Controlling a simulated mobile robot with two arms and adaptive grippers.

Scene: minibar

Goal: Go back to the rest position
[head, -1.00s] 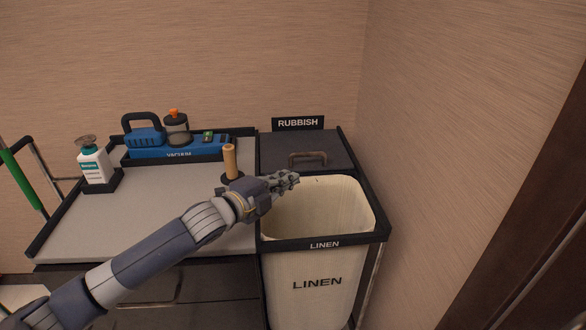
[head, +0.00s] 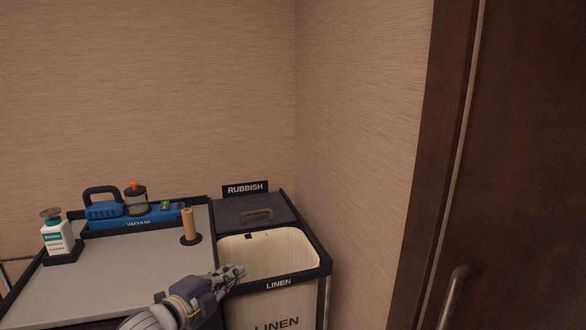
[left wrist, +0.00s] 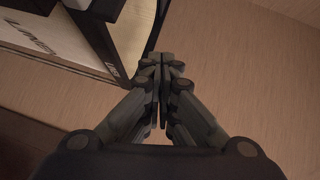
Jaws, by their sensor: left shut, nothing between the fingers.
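My left gripper (head: 232,274) is low in the head view, beside the near left corner of the linen bin (head: 300,254). It also shows in the left wrist view (left wrist: 161,62), with its fingers together and nothing between them. The cream linen bin stands at the right end of the cart, with a black rim labelled LINEN. In the left wrist view the bin's lettered side (left wrist: 50,38) shows at the upper left. My right gripper is in neither view.
The cart's grey top (head: 120,270) holds a blue vacuum (head: 135,215), a white bottle (head: 57,240) and a wooden handle (head: 188,225). The closed rubbish lid (head: 235,211) is behind the linen bin. A wall and a dark door (head: 520,170) stand at the right.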

